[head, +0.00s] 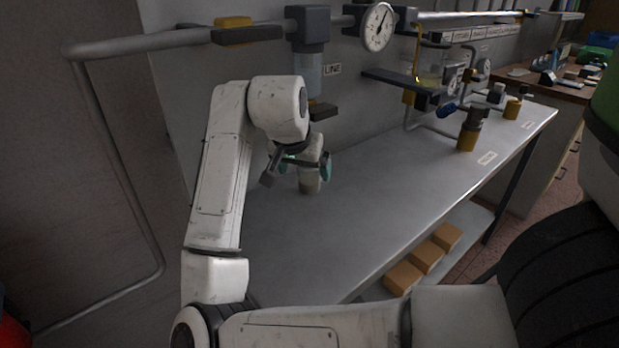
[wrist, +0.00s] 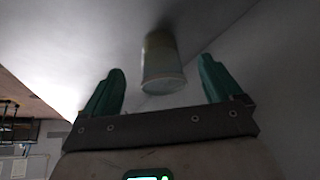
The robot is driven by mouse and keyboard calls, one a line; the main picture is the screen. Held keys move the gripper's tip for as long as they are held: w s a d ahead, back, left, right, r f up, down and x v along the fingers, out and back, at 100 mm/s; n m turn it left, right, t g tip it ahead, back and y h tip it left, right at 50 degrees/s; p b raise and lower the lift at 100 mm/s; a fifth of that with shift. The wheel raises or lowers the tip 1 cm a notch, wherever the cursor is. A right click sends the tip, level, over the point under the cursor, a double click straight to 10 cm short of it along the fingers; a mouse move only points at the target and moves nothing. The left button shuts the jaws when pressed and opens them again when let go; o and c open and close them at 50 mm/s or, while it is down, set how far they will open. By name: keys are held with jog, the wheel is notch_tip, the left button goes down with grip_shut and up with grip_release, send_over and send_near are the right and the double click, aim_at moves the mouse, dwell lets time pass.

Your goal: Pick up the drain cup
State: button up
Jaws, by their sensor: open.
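The drain cup (wrist: 161,58) is a pale, slightly tapered cylinder. In the wrist view it stands between and a little beyond the two green fingertips of my gripper (wrist: 160,78), with a gap on either side. In the head view the cup (head: 310,184) stands on the grey bench top below the wall-mounted filter. My gripper (head: 305,166) is open around it there, and the fingers partly hide it. Nothing is held.
The grey bench (head: 390,190) is clear to the right of the cup. A filter bowl (head: 307,75) and a dark block (head: 323,111) hang close above my gripper. A yellow-based fitting (head: 468,138) stands farther right. Small boxes (head: 426,257) lie on the lower shelf.

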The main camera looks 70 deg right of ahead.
aim_at(309, 173)
jog(key=shift+d, duration=0.95)
jog(key=x, duration=0.5)
jog(key=shift+b, duration=0.35)
jog(key=c, duration=1.2)
jog(key=shift+o, duration=0.2)
jog(key=shift+r+p, duration=0.2)
jog(key=shift+p, duration=0.45)
